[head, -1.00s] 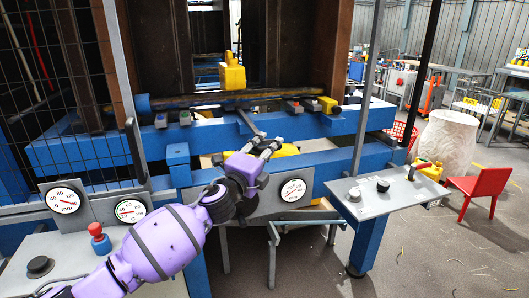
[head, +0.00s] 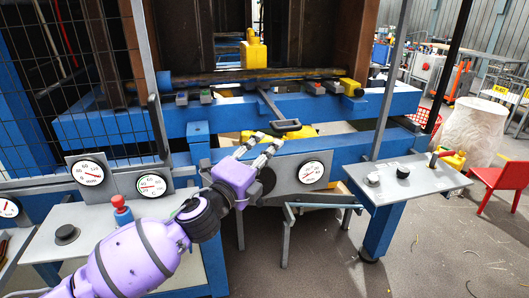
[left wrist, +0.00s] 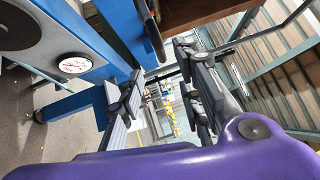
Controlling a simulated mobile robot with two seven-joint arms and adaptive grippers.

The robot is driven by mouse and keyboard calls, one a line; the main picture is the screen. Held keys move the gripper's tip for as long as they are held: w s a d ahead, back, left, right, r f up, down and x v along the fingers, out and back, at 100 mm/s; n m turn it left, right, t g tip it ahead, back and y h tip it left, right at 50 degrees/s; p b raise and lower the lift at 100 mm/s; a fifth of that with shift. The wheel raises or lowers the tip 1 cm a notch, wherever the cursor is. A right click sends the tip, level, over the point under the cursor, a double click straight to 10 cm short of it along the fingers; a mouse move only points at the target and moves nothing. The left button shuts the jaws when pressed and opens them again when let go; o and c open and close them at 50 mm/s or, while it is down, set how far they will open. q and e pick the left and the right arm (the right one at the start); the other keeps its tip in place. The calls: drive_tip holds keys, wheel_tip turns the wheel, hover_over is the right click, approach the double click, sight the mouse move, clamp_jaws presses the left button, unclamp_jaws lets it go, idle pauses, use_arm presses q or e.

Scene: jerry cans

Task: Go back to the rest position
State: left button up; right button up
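My left gripper (head: 262,146) reaches in from the lower left in the head view, in front of the blue machine frame (head: 115,127). Its two fingers are apart with nothing between them; the left wrist view also shows them spread (left wrist: 163,100). A yellow jerry can (head: 254,52) stands upright on the machine, above and beyond the gripper. A yellow object (head: 300,131) lies partly hidden behind the gripper and a grey handle. My right gripper is not in view.
The grey panel (head: 420,180) with knobs juts out at the right. A gauge panel (head: 285,178) stands close behind my left gripper, and a console with a red knob (head: 122,208) is near my left arm. A red chair (head: 500,183) stands far right. Floor at lower right is open.

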use_arm(q)
drive_tip(key=s+a+f+n+g+y+p, duration=0.1)
drive_tip(key=s+a+f+n+y, duration=0.1)
drive_tip(key=s+f+n, duration=0.55)
drive_tip(key=s+a+f+n+g+y, duration=0.1)
drive_tip(key=s+a+f+n, duration=0.25)
drive_tip(key=f, duration=0.75)
drive_tip(key=s+a+f+n+g+y+p, duration=0.1)
drive_tip(key=s+a+f+n+g+y, duration=0.1)
drive_tip(key=s+f+n, duration=0.6)
drive_tip(key=s+a+f+n+g+y, duration=0.1)
drive_tip(key=s+a+f+n, duration=0.1)
drive_tip(key=s+f, duration=0.3)
drive_tip(key=s+a+f+n+g+y, duration=0.1)
drive_tip(key=s+f, duration=0.5)
drive_tip(key=s, duration=0.7)
drive_tip(key=s+a+f+n+g+y+p, duration=0.1)
drive_tip(key=s+a+f, duration=0.3)
drive_tip(key=s, duration=0.5)
drive_tip(key=shift+s+f+n+g, duration=0.3)
drive_tip(key=shift+f+n+g, duration=0.5)
drive_tip(key=shift+f, duration=0.05)
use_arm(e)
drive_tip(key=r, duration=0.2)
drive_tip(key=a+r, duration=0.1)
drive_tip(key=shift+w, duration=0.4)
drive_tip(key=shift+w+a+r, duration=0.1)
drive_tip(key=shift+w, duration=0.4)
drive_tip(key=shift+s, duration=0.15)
